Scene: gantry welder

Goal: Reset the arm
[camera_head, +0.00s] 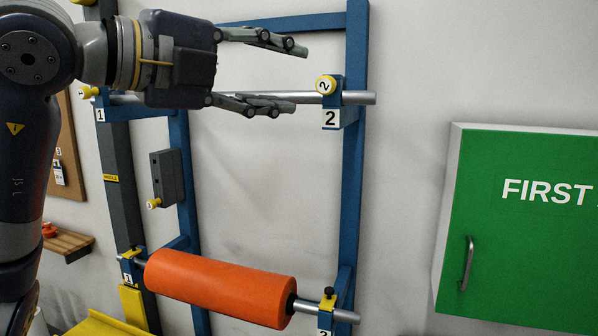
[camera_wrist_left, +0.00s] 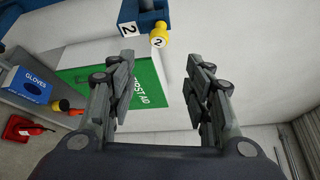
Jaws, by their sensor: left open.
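My left arm (camera_head: 28,150) comes in from the left in the head view. Its gripper (camera_head: 295,80) points right, with its two fingers apart and nothing between them. In the left wrist view the open fingers (camera_wrist_left: 160,85) frame the wall and the green first aid cabinet (camera_wrist_left: 140,85) beyond. The yellow knob also shows in that view (camera_wrist_left: 159,36). My right gripper is in neither view.
An orange roller (camera_head: 215,285) sits on the lower bar. A green first aid cabinet (camera_head: 530,240) hangs on the wall at right. A grey box (camera_head: 166,177) is on the rack's left side. A blue gloves box (camera_wrist_left: 25,82) shows in the wrist view. The wall between is bare.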

